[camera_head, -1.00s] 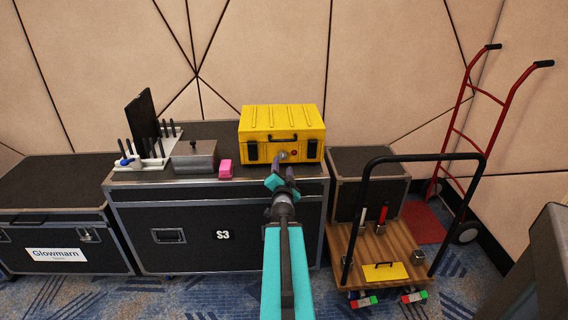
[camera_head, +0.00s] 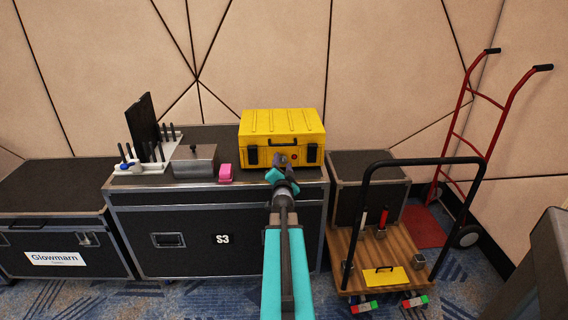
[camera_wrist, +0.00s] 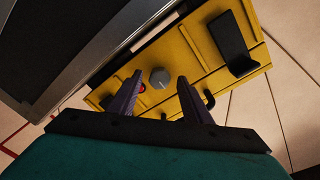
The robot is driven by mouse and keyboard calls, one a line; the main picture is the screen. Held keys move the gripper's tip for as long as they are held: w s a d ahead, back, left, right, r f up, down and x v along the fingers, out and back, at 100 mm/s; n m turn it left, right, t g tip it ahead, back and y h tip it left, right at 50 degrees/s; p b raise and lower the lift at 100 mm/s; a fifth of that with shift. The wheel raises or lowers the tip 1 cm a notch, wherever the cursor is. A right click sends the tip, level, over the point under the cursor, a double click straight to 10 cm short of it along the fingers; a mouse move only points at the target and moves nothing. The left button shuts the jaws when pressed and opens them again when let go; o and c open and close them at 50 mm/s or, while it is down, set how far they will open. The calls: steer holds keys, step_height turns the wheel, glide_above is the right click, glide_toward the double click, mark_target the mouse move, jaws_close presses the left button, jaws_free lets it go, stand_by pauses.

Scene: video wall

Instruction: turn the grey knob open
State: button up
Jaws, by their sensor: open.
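The yellow case (camera_head: 283,121) stands on the large black flight case, its front facing me. In the wrist view the grey knob (camera_wrist: 160,78) sticks out of the front of the yellow case (camera_wrist: 185,62), a many-sided stub beside a small red button (camera_wrist: 142,88). My gripper (camera_head: 283,163) is in front of that face. In the wrist view my gripper (camera_wrist: 158,76) is open, one finger on each side of the knob, with a gap to both. I cannot tell whether the fingertips reach past the knob. In the head view my fingers largely hide the knob.
On the flight case (camera_head: 150,210) stand a grey metal box (camera_head: 194,162), a pink block (camera_head: 225,173) and a white rack (camera_head: 147,166) with dark rods. A wooden trolley (camera_head: 395,245) with a black handle and a red hand truck (camera_head: 472,140) stand at the right.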

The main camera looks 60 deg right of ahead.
steer(key=shift+c, duration=0.3)
steer(key=c, duration=1)
steer(key=shift+d+r, duration=0.1)
steer(key=shift+d, duration=0.15)
steer(key=shift+a+f, duration=0.2)
steer(key=shift+a, duration=0.05)
